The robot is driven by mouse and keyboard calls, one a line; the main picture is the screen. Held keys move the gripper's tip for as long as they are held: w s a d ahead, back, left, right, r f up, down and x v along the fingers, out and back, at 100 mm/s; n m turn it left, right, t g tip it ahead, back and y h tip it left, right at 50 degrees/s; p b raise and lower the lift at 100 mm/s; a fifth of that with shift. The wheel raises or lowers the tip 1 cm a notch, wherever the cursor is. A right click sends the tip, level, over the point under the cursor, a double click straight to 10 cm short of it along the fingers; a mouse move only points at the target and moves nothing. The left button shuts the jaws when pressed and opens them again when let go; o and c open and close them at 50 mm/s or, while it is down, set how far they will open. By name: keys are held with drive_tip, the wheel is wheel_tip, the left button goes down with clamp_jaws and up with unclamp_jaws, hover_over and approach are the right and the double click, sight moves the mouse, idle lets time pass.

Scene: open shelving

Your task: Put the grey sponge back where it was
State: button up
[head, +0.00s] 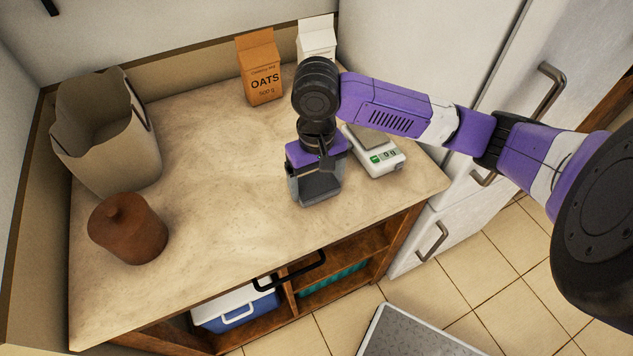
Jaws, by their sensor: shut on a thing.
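My gripper (317,194) points down over the counter, right of its middle. It is shut on a dark grey block, the grey sponge (320,186), which shows between the fingers. The fingers and purple hand hide part of the sponge. It is low over the counter (215,185); I cannot tell whether it touches the surface.
A kitchen scale (387,158) reading 0 g stands just right of my gripper. The oats carton (261,72) and a white carton (317,38) stand at the back. A paper bag (105,140) and a brown lidded pot (128,230) stand left. The counter's middle is clear.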

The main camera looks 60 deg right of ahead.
drive_tip(key=o, duration=1.2)
drive_tip(key=shift+c, duration=0.2)
